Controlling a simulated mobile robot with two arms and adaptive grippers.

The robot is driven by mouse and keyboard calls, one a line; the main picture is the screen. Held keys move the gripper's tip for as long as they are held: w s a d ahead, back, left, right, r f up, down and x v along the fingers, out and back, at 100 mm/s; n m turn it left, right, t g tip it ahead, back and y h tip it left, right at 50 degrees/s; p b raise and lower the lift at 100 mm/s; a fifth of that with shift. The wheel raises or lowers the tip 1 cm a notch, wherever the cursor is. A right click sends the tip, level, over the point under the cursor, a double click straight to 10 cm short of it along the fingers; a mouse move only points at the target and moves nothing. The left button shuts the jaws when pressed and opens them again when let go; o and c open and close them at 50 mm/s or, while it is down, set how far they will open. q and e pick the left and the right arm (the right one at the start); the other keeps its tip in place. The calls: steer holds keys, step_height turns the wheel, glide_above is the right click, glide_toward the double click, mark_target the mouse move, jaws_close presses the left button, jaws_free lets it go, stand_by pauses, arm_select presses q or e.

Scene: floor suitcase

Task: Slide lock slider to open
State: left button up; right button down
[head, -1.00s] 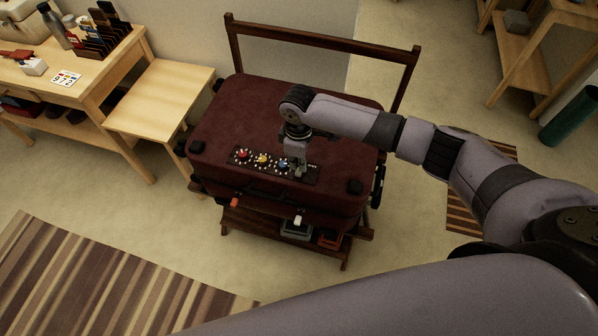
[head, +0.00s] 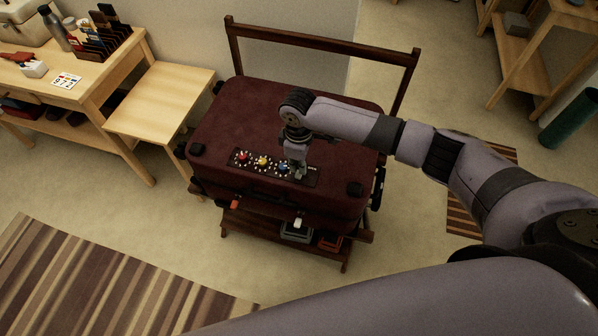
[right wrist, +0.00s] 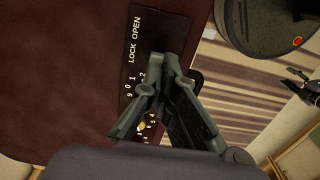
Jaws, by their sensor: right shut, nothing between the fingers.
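A dark red suitcase (head: 245,112) lies flat on a wooden stand. Its dark lock panel (head: 312,181) runs along the top near the front edge, with red (head: 243,156), yellow (head: 263,160) and blue (head: 283,167) dials. In the right wrist view the panel (right wrist: 150,32) carries the words LOCK and OPEN and some dial numbers. My right gripper (head: 299,176) points down at the panel's right end, just right of the blue dial. In the right wrist view its fingertips (right wrist: 165,58) are together beside the lettering, with nothing between them. The slider itself is hidden, so I cannot tell its position or whether the fingers touch it.
A small wooden table (head: 160,95) and a desk stand at the left. A striped rug (head: 95,285) lies at the front left.

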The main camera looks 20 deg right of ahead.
mark_target(312, 180)
steer(key=shift+f+b, duration=0.4)
steer(key=shift+f, duration=0.45)
stand_by(0.9)
steer(key=shift+s+d+p, duration=0.25)
steer(key=shift+p, duration=0.1)
steer(key=shift+s+d+p, duration=0.85)
steer(key=shift+d+p, duration=0.25)
steer(key=shift+p, duration=0.05)
steer(key=shift+d+f, duration=0.1)
steer(key=shift+d, duration=0.05)
steer(key=shift+s, duration=0.1)
step_height(312, 180, up, 2)
steer(key=p, duration=0.2)
steer(key=shift+d+r+p, duration=0.1)
steer(key=shift+r+p, duration=0.1)
steer(key=shift+p, duration=0.1)
step_height(312, 180, up, 4)
steer(key=p, duration=0.3)
steer(key=shift+f+p, duration=0.1)
steer(key=shift+p, duration=0.3)
